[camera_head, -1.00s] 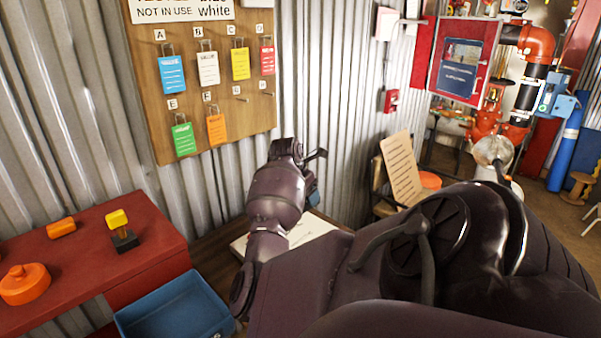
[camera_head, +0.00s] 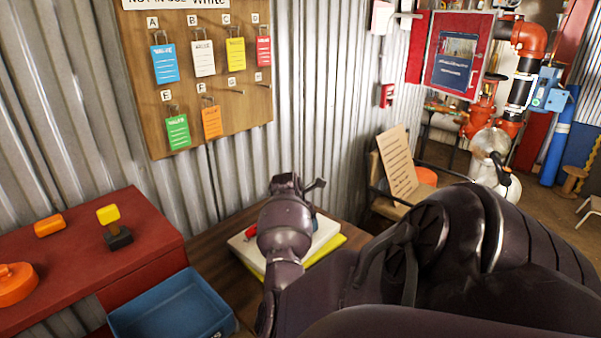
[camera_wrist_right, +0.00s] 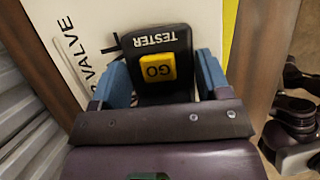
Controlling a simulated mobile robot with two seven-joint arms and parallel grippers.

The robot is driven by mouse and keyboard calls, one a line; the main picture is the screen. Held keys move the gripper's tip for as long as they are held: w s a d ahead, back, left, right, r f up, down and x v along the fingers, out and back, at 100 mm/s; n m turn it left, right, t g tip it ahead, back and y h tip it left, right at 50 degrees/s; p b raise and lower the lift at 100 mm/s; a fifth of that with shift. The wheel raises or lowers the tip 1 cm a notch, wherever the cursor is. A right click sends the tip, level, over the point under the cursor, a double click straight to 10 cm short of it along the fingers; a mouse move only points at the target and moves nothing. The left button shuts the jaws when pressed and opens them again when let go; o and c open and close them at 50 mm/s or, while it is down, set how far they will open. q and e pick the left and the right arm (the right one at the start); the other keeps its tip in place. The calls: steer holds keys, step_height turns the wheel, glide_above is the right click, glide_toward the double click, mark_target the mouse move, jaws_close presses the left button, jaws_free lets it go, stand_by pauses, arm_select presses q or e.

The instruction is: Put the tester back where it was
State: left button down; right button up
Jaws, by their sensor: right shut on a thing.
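The tester (camera_wrist_right: 158,45) is black with a yellow GO button, seen in the right wrist view. My right gripper (camera_wrist_right: 160,78) is shut on it, with a blue finger on each side. Below it is a white printed sheet or binder (camera_wrist_right: 85,28), lettered "VALVE", with a yellow edge beside it. In the head view this white item (camera_head: 325,232) lies over a yellow one (camera_head: 328,252) on the wooden bench; my wrist hides the tester there. Whether the tester touches the sheet cannot be told. My left gripper is not in view.
A red cabinet (camera_head: 60,262) at left carries an orange knob, an orange block and a yellow-and-black piece (camera_head: 113,228). A blue open bin (camera_head: 170,305) stands before it. A tag board (camera_head: 190,100) hangs behind. A chair (camera_head: 390,190) with a notice stands right of the bench.

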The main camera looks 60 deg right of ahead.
steer(key=shift+r, duration=0.1)
steer(key=o, duration=1.1)
steer(key=shift+c, duration=0.2)
steer(key=shift+r, duration=0.1)
steer(key=p+v, duration=0.2)
steer(key=v, duration=1)
steer(key=shift+p, duration=0.35)
